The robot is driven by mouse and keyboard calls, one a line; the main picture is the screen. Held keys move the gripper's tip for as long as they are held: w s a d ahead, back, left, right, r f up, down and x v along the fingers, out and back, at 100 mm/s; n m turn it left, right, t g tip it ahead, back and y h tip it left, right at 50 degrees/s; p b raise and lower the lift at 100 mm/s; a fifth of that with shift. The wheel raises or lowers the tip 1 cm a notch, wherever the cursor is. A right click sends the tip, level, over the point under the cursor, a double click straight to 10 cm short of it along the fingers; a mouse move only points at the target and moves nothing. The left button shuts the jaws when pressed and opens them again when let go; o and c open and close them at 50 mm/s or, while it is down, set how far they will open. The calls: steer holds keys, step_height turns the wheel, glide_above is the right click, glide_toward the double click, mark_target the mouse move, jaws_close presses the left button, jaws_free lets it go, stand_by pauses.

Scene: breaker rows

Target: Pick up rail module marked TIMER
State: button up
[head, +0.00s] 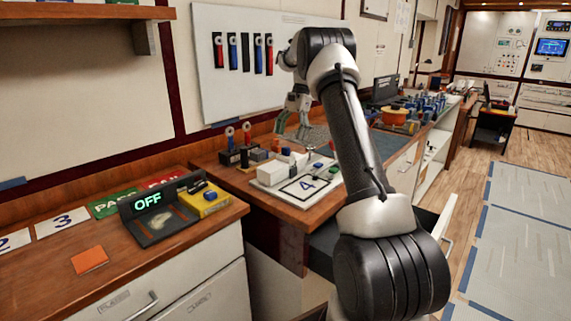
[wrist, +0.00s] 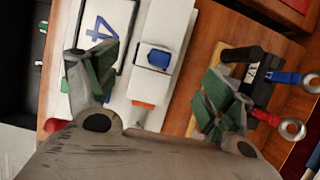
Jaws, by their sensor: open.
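No label reading TIMER is legible in either view, so I cannot tell which block is the TIMER module. In the wrist view, a white block with a blue part on top (wrist: 155,57) lies between and beyond my fingertips, on the pale board marked 4 (wrist: 108,22). A small white and orange piece (wrist: 142,105) is nearer. My gripper (wrist: 157,85) is open and empty, its green-padded fingers wide apart. In the head view, my gripper (head: 296,122) hangs above the far side of the bench. White blocks (head: 279,172) stand on the board (head: 312,198) below it.
A black holder with red- and blue-handled tools (head: 238,152) stands left of the board; its tools show close to my right finger in the wrist view (wrist: 282,77). A dark device reading OFF (head: 150,202) and a yellow box (head: 209,202) are on the nearer counter.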

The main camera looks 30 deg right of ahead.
mark_target(286, 155)
steer(key=x, duration=0.8)
steer(key=shift+d+f, duration=0.25)
steer(key=shift+f, duration=0.05)
steer(key=shift+c, duration=0.2)
steer(key=c, duration=1.1)
